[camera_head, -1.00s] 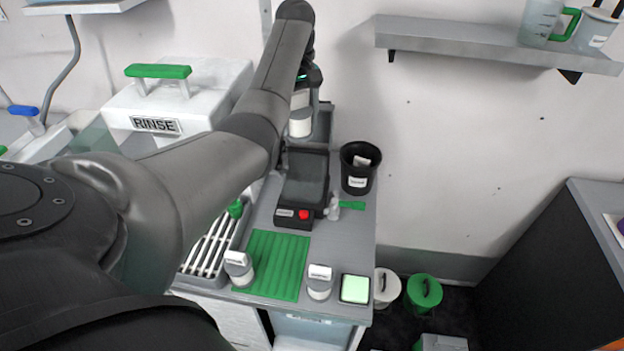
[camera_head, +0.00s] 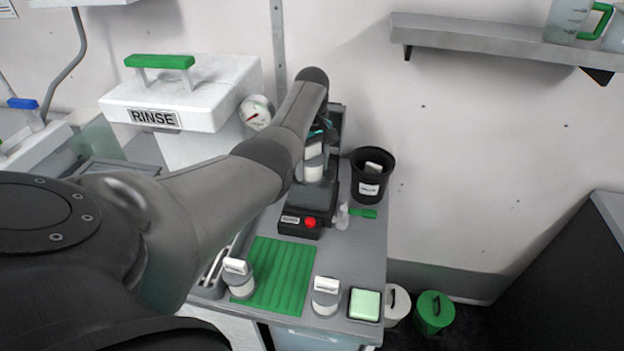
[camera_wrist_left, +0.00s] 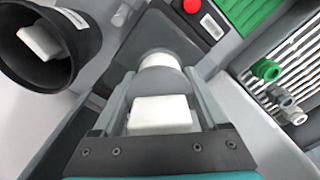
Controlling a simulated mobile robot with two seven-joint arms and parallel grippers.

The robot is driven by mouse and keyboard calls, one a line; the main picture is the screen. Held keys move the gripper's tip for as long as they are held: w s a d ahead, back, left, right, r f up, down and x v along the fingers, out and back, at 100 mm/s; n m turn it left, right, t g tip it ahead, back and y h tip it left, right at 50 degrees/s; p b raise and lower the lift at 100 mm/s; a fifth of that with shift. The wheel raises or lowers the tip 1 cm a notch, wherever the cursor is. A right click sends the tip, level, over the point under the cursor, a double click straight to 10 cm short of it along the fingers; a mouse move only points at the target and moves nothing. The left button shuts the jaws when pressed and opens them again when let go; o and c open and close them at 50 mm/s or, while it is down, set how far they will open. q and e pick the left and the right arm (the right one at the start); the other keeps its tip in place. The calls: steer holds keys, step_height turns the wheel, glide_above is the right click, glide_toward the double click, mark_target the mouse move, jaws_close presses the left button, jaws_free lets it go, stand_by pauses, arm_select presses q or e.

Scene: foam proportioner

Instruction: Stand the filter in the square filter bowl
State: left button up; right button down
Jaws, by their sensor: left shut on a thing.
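My left gripper (camera_head: 315,140) is shut on a grey cylinder with a white block-shaped top, which I take for the filter (camera_head: 313,165). In the left wrist view the filter's white top (camera_wrist_left: 160,113) sits between the fingers, and its far end points at the black device. The gripper holds it over the back part of that device (camera_head: 306,205), which has a red button. Whether it touches anything is hidden. No square filter bowl can be told for certain; a light green square in a black rim (camera_head: 364,304) lies at the table's front right.
A black bin (camera_head: 371,175) stands right of the device. The white RINSE box (camera_head: 182,100) is at left. A small clear bottle (camera_head: 342,216) stands beside the device.

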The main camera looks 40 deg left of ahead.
arm_select(q)
step_height(320, 180, down, 4)
steer(key=shift+f+b, duration=0.15)
steer(key=shift+b, duration=0.65)
steer(key=shift+f, duration=0.25)
steer(key=shift+f+b, duration=0.3)
steer(key=shift+f, duration=0.05)
steer(key=o, duration=1.3)
